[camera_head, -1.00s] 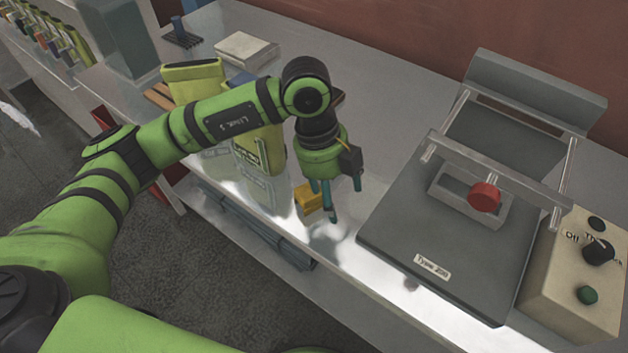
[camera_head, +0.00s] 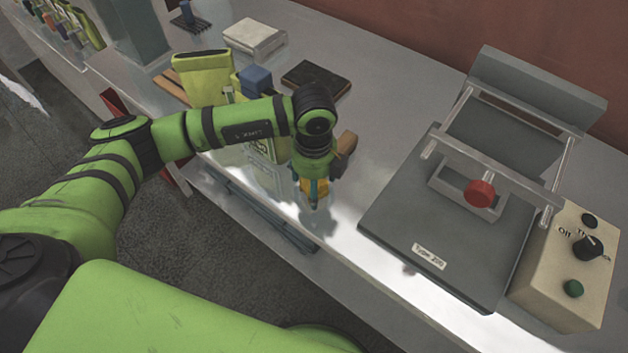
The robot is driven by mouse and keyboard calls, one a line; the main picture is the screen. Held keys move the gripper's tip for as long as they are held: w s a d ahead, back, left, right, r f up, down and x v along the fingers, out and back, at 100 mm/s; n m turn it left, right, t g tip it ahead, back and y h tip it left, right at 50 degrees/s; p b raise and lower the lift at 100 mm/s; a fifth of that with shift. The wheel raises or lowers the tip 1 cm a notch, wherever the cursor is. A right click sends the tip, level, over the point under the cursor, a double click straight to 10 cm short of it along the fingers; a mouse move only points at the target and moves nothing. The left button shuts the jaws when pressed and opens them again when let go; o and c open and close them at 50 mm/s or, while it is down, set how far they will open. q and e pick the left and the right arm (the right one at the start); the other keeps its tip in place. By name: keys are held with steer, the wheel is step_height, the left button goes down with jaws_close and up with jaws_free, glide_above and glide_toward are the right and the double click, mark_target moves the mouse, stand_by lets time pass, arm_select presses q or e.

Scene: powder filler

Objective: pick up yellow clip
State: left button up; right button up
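The yellow clip (camera_head: 322,188) is a small blocky piece near the front edge of the bench, partly hidden by my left gripper's fingers. My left gripper (camera_head: 314,190) points down right at the clip, with a teal finger in front of it and yellow showing beside it. The fingers overlap in this view, so I cannot tell whether they are open around the clip or closed on it. The clip looks low, at or close to the bench top. My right gripper is not in view.
A grey sealing machine (camera_head: 440,225) with a red knob and a control box (camera_head: 565,265) stands to the right. Bench between gripper and machine is clear.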

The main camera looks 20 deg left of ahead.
arm_select(q)
steer(key=c, duration=1)
steer(key=shift+r, duration=0.15)
steer(key=shift+r, duration=0.3)
steer(key=r, duration=0.1)
steer(key=r+b, duration=0.2)
steer(key=shift+s+d+r, duration=0.25)
steer(key=shift+s+d, duration=0.1)
steer(key=shift+d, duration=0.05)
steer(key=shift+s+d+r+b, duration=0.5)
steer(key=shift+s+d+r, duration=0.6)
steer(key=shift+s, duration=0.3)
steer(key=shift+s+d+r+b, duration=0.45)
steer(key=shift+s+d+r, duration=0.7)
steer(key=shift+s, duration=0.25)
steer(key=shift+s+d+r+b, duration=0.5)
steer(key=shift+s+d+r, duration=0.6)
steer(key=shift+s, duration=0.3)
